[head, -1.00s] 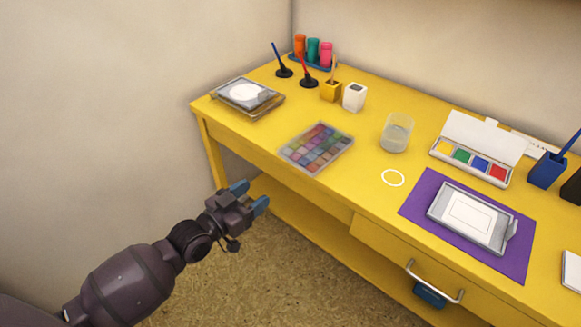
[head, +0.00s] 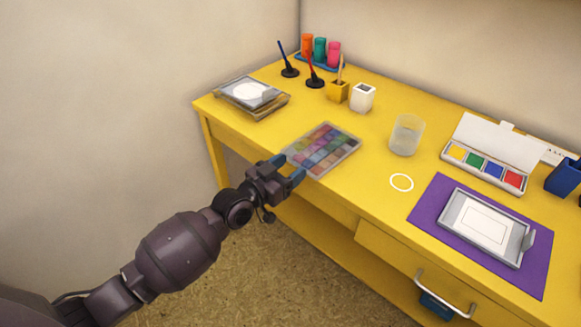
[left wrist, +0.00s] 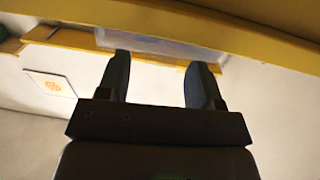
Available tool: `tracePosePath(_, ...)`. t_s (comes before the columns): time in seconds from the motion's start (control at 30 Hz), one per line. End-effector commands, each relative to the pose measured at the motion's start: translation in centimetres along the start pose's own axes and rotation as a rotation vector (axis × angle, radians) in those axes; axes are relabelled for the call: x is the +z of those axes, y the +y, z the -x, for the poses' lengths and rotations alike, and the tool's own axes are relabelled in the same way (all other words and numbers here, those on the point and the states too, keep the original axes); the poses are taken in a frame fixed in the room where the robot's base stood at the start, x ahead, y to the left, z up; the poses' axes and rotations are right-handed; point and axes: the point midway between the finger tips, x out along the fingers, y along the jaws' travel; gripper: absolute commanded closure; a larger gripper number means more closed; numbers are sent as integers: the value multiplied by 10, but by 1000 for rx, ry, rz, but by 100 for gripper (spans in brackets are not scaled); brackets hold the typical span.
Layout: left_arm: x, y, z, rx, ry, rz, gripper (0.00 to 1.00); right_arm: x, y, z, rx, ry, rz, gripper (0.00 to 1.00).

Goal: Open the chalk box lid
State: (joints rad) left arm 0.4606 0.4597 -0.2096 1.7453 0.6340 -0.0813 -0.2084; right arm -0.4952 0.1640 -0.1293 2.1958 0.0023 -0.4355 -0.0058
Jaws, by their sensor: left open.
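The chalk box (head: 322,149) is a flat, clear-looking box with rows of coloured chalk squares. It lies on the yellow table near its front left edge, and its cover looks closed. My left gripper (head: 288,171) is open and empty, just off the table's front edge beside the box's near left corner. In the left wrist view my left gripper (left wrist: 158,82) shows two blue fingers spread apart, with a pale translucent slab, likely the box, beyond them (left wrist: 150,44). My right gripper is in neither view.
The yellow table (head: 350,195) has a grey framed pad (head: 240,97) at its left end. A glass (head: 407,135) stands right of the box, near a white ring (head: 401,182). A paint set (head: 486,160) and purple mat (head: 425,212) lie further right.

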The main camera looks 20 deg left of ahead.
Motion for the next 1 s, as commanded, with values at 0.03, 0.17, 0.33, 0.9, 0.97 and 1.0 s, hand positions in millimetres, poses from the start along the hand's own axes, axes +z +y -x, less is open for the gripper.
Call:
tracePosePath(0.03,1,0,-2,0,-2,1,40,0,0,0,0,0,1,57)
tracePosePath(0.17,0,0,-5,0,-1,0,40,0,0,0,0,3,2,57)
tracePosePath(0.33,0,0,-6,0,-1,0,40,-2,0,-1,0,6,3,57)
tracePosePath(0.9,0,0,-5,0,-1,-1,100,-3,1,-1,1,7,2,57)
tracePosePath(0.97,-2,0,-5,0,-2,-1,100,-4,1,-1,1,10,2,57)
tracePosePath(1.0,-3,0,-5,0,-4,-2,100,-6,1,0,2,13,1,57)
